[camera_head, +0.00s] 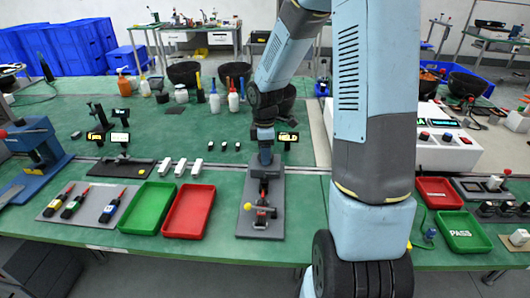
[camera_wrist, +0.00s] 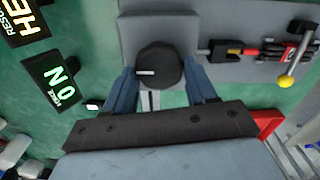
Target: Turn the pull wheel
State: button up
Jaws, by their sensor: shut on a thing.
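The pull wheel is a round black knob with a white line mark (camera_wrist: 160,62), in the upper middle of the wrist view. It sits at one end of a grey fixture plate (camera_wrist: 228,25). My gripper (camera_wrist: 163,82) is shut on the wheel, one blue finger on each side of it. In the head view my gripper (camera_head: 265,150) points down over the far end of the fixture (camera_head: 247,225), and the wheel is hidden there. A red and black clamp (camera_wrist: 240,50) with a yellow ball (camera_wrist: 286,81) lies along the same plate.
A small lit display (camera_head: 287,138) stands just behind the fixture. A red tray (camera_head: 181,232) and a green tray (camera_head: 127,228) lie to its left, with white blocks (camera_head: 180,167) behind them. A press (camera_head: 35,150) stands far left. The bench to the fixture's right is partly hidden by my arm.

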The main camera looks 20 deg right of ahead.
jog(key=shift+n, duration=0.3)
jog(key=o, duration=1.1)
jog(key=shift+c, duration=0.2)
notch_tip(320, 180, up, 14)
jog(key=shift+f, duration=0.15)
dwell(0.3)
